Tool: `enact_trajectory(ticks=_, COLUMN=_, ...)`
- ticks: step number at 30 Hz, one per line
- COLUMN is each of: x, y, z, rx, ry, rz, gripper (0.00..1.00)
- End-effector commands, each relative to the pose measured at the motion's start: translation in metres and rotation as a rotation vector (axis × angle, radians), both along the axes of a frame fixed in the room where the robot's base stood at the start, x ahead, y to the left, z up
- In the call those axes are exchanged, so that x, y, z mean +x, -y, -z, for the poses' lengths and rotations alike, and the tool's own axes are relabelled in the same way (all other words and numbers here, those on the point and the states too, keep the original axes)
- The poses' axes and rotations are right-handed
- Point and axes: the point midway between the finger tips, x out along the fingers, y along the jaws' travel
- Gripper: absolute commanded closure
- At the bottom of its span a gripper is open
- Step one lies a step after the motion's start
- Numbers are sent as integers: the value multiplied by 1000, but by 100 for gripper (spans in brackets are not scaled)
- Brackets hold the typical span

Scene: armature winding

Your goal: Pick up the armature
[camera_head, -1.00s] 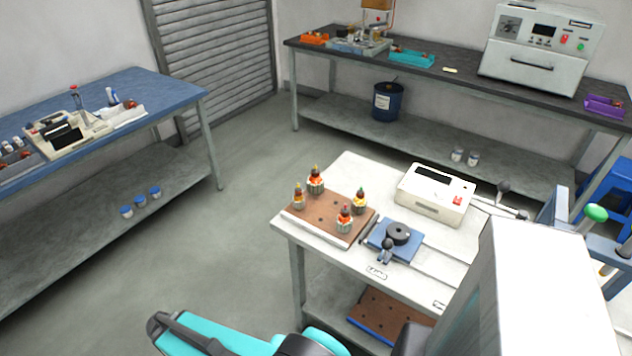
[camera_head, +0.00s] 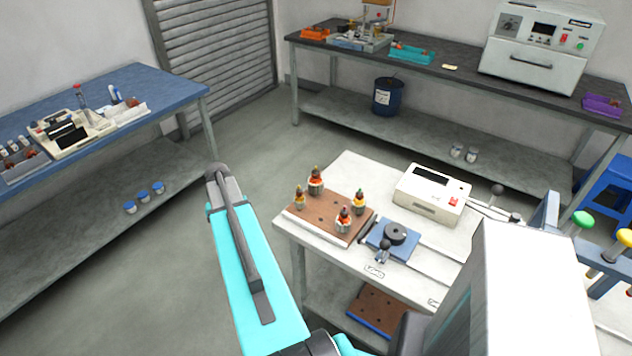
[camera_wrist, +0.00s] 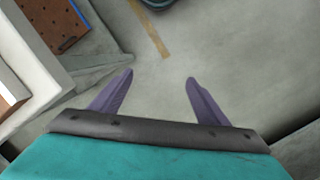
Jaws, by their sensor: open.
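Several armatures stand upright in a brown pegboard tray (camera_head: 330,212) on the white table. The back one (camera_head: 316,180) is the tallest looking, one (camera_head: 299,198) is at the left, one (camera_head: 359,203) at the right and one (camera_head: 343,220) at the front. In the wrist view, my gripper (camera_wrist: 160,82) has its two purple fingers spread apart, with only bare floor showing between them. No armature shows in the wrist view. In the head view, my turquoise arm rises left of the table, and the finger pads are not clearly seen.
A blue fixture (camera_head: 392,238) with a black disc and a white device (camera_head: 433,194) stand right of the tray. A second brown board (camera_head: 377,308) lies on the lower shelf. A blue bench (camera_head: 140,80) is at left, a dark bench (camera_head: 440,75) behind. Floor between is clear.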

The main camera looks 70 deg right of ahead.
Motion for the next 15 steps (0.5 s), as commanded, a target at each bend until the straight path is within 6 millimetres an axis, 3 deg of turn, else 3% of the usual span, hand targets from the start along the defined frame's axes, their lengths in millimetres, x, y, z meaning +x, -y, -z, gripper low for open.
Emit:
enact_trajectory(ticks=1, x=-6, y=23, z=-18, rx=-11, ry=9, rz=38, gripper=31)
enact_trajectory(ticks=3, x=-15, y=47, z=-38, rx=-24, ry=18, rz=84, gripper=31)
enact_trajectory(ticks=15, x=-94, y=163, z=-142, rx=-95, ry=63, rz=317, gripper=31)
